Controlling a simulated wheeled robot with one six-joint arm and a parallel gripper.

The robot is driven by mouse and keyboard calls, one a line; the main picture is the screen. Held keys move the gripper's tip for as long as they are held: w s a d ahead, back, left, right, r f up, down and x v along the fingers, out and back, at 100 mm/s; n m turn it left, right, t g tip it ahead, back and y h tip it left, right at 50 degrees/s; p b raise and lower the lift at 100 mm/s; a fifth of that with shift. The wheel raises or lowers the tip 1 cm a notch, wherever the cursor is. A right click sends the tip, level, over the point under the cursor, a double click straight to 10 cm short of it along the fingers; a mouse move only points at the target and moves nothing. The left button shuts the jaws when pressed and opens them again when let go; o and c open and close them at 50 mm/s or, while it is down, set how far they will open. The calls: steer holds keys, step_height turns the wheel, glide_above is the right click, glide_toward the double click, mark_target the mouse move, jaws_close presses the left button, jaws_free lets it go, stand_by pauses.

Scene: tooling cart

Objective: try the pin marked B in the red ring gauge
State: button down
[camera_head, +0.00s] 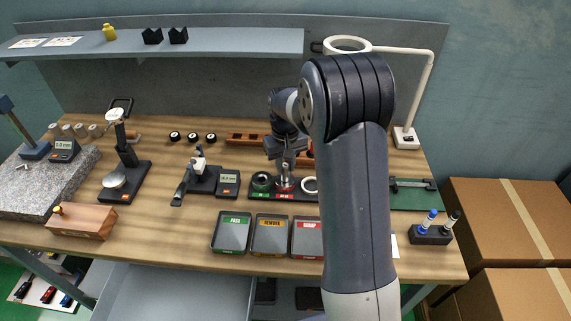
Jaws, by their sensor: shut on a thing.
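The red ring gauge (285,187) sits in a dark stand (273,196) on the bench, between a green ring (262,180) and a white ring (309,184). My gripper (286,176) points down directly over the red ring, very close to it. It is shut on a small pin, mostly hidden by the jaws; its letter cannot be read. I cannot tell whether the pin's tip is inside the ring. A reddish wooden rack (244,138) stands behind, partly hidden by my arm.
Three trays, green-labelled (231,249), yellow-labelled (269,252) and red-labelled (307,254), lie in front of the stand. A marker holder (431,235) is at right. My arm hides the bench's middle right.

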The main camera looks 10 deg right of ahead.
steer(key=shift+s+f, duration=0.15)
steer(key=shift+f, duration=0.25)
stand_by(1.4)
steer(key=shift+w+r+p, duration=0.2)
steer(key=shift+r+p, duration=0.1)
steer(key=shift+r, duration=0.4)
stand_by(0.5)
steer(key=shift+s+f+b, duration=0.25)
steer(key=shift+f+b, duration=0.2)
steer(key=shift+f, duration=0.35)
stand_by(2.4)
steer(key=shift+w+r+p, duration=0.25)
steer(key=shift+r+p, duration=0.25)
steer(key=shift+r, duration=0.3)
stand_by(0.4)
steer(key=shift+f, duration=0.25)
stand_by(0.4)
